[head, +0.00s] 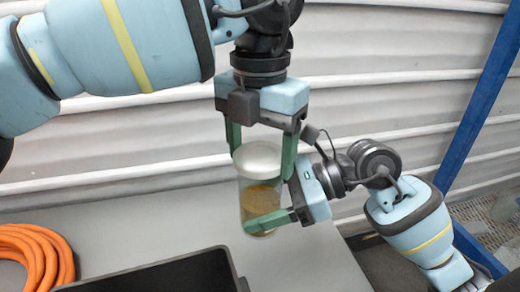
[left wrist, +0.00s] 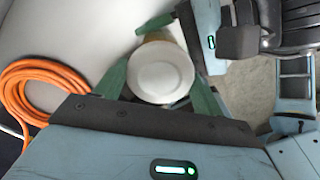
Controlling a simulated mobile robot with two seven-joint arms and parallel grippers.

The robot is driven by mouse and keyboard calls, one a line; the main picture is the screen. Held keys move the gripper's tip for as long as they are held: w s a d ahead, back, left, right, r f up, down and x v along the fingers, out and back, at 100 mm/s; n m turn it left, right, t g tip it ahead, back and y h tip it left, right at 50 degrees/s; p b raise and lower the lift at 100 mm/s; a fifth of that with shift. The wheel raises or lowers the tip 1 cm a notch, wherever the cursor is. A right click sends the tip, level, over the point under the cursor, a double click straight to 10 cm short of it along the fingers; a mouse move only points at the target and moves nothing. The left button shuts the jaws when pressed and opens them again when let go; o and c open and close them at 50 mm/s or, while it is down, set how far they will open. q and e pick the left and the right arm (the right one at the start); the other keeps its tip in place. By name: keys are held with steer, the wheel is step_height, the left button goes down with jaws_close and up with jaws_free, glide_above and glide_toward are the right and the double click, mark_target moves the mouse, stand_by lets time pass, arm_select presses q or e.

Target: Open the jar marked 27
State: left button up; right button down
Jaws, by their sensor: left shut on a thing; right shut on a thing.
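A clear jar (head: 258,200) with brown contents and a pale lid (head: 258,157) stands upright between my grippers. The lid sits on top of the jar and shows from above in the left wrist view (left wrist: 160,76). My left gripper (head: 261,150) points down from above, its green fingers shut on the lid from both sides. My right gripper (head: 279,199) comes in from the right, lower down, its green fingers shut around the jar's body. No number shows on the jar. I cannot tell whether its base touches the table.
A black open bin (head: 232,262) stands at the front of the grey table (head: 310,262). A coiled orange hose (head: 62,254) lies at the left. A corrugated wall (head: 120,145) runs behind, and a blue post (head: 478,115) rises at the right.

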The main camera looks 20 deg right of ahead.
arm_select(q)
steer(key=shift+r, duration=2)
